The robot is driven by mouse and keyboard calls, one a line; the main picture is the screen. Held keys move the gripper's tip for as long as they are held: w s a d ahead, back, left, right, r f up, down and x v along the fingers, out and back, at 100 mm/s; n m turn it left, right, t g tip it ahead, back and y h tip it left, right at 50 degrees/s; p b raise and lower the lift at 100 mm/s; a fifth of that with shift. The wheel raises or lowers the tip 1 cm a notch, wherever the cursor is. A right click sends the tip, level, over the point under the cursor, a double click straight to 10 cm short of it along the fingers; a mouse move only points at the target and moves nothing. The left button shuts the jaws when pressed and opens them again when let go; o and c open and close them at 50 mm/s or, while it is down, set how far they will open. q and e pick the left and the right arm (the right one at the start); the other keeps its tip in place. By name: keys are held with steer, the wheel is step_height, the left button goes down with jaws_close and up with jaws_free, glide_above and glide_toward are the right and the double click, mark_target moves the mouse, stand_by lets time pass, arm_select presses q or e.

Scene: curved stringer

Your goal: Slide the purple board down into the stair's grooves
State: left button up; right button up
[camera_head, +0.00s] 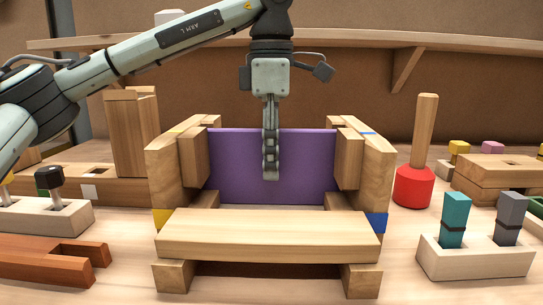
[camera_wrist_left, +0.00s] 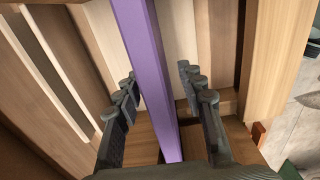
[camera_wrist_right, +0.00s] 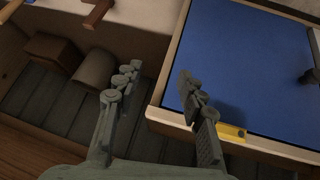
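The purple board (camera_head: 230,165) stands upright between the two side walls of the wooden stair (camera_head: 265,238), at its back, with its ends behind the inner posts. In the left wrist view the board (camera_wrist_left: 142,55) runs as a narrow edge between my fingers. My left gripper (camera_head: 270,175) points down at the board's middle. In the left wrist view the left gripper (camera_wrist_left: 160,105) is open, with a finger on each side of the board and gaps showing. My right gripper (camera_wrist_right: 155,85) is open and empty, away from the stair.
A red-headed mallet (camera_head: 414,186) stands right of the stair. A block holder (camera_head: 475,258) with teal and grey pegs is at the front right. A brown forked piece (camera_head: 50,262) lies at the left. A blue panel (camera_wrist_right: 250,70) shows beside my right gripper.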

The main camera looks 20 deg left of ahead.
arm_select(q)
step_height(320, 180, up, 12)
steer(key=shift+r, duration=0.1)
stand_by(0.5)
